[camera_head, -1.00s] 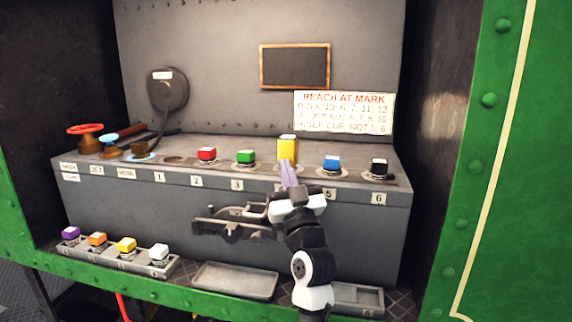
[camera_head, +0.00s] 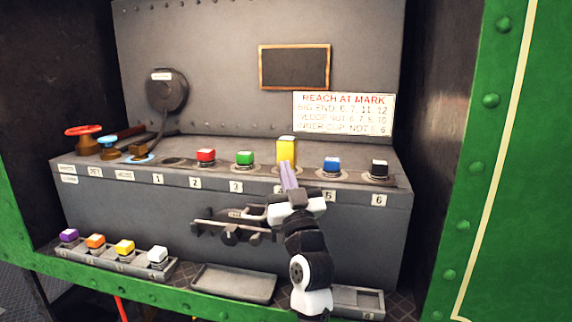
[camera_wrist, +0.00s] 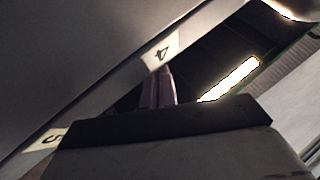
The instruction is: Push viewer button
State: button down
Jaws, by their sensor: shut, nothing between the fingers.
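Coloured caps stand in a row on the grey console (camera_head: 230,215): red (camera_head: 205,156), green (camera_head: 245,159), a taller yellow block (camera_head: 287,151), blue (camera_head: 332,164) and black (camera_head: 380,168). I cannot tell which of these, if any, is the viewer button; the small labels at the left end are hard to read. My gripper (camera_head: 287,172) is shut and empty, its fingers pointing up in front of the yellow block's base. In the wrist view the fingers (camera_wrist: 158,88) lie by the label 4 (camera_wrist: 161,54) on the console edge. Whether they touch it is unclear.
A tray (camera_head: 165,271) with purple, orange, yellow and white caps stands low at the left. An empty tray (camera_head: 232,283) is beside it. A red wheel valve (camera_head: 85,132) is at the far left. The green wall (camera_head: 510,170) closes the right side.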

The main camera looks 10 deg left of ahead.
jog(key=shift+s+a+f+g, duration=0.2)
jog(key=shift+a+f, duration=0.15)
jog(key=shift+a, duration=0.15)
jog(key=shift+s+a+f+g, duration=0.1)
jog(key=shift+a+f+g, duration=0.15)
jog(key=shift+a, duration=0.2)
jog(key=s+p, duration=0.1)
jog(key=s, duration=0.4)
jog(key=shift+d, duration=0.15)
jog(key=shift+t, duration=0.25)
dwell(1.1)
jog(key=shift+s+d+r+n+g+y+b, duration=0.2)
jog(key=shift+s+n+g+y, duration=0.3)
jog(key=shift+n+g, duration=0.65)
jog(key=shift+s+d+r+n+g+y+b, duration=0.2)
jog(key=shift+s+n+g, duration=0.6)
jog(key=shift+n, duration=0.7)
jog(key=shift+s+d+r+n+g+y+b, duration=0.1)
jog(key=shift+s+d+n+g+y+b, duration=0.15)
jog(key=shift+s+n+g, duration=0.6)
